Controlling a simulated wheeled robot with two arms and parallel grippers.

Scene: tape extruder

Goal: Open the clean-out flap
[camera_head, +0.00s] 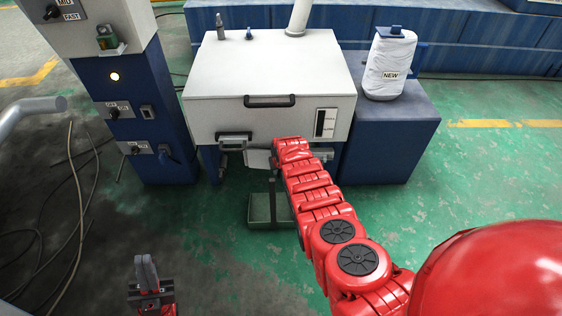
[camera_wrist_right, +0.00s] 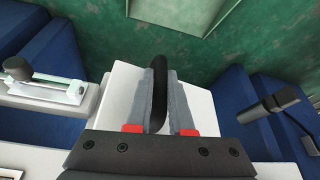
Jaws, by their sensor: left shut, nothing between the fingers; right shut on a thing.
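The white machine box (camera_head: 268,75) stands ahead in the head view. A small white flap panel (camera_head: 258,158) shows below its front, partly hidden by my right arm. In the right wrist view the white flap (camera_wrist_right: 125,88) lies behind the fingers, with a black handle (camera_wrist_right: 159,98) on it. My right gripper (camera_wrist_right: 160,78) is shut on this handle, one grey finger on each side. In the head view its fingertips are hard to make out. My left gripper (camera_head: 147,272) is shut and empty, low over the floor at the bottom left. How far the flap is tilted is unclear.
A green tray (camera_head: 262,222) stands on the floor below the box. A blue control cabinet (camera_head: 160,115) is at left, with cables on the floor. A white sack (camera_head: 388,68) sits on a blue block at right. A metal latch with a black knob (camera_wrist_right: 22,68) is beside the flap.

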